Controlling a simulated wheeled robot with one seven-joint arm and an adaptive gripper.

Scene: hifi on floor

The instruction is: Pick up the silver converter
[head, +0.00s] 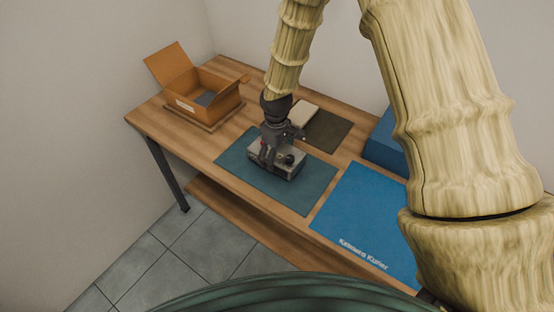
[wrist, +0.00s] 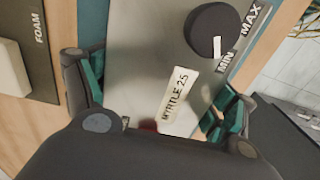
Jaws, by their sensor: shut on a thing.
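The silver converter (head: 287,165) is a small box with a black knob on top, on the teal mat (head: 234,163) on the wooden table. In the wrist view its silver top (wrist: 140,55) fills the middle, with a label reading "MYRTLE 25", a dark knob and "MIN" and "MAX" marks. My gripper (head: 271,157) comes down on it from above. In the wrist view its two fingers with teal pads (wrist: 160,95) stand on either side of the converter, shut on it. I cannot tell whether its underside touches the mat.
An open cardboard box (head: 212,100) stands at the back left of the table. A pale block (head: 303,115) lies on a dark mat (head: 330,133) marked "FOAM" in the wrist view. A blue mat (head: 360,215) with white lettering lies at the right, with a blue box (head: 384,145) behind it.

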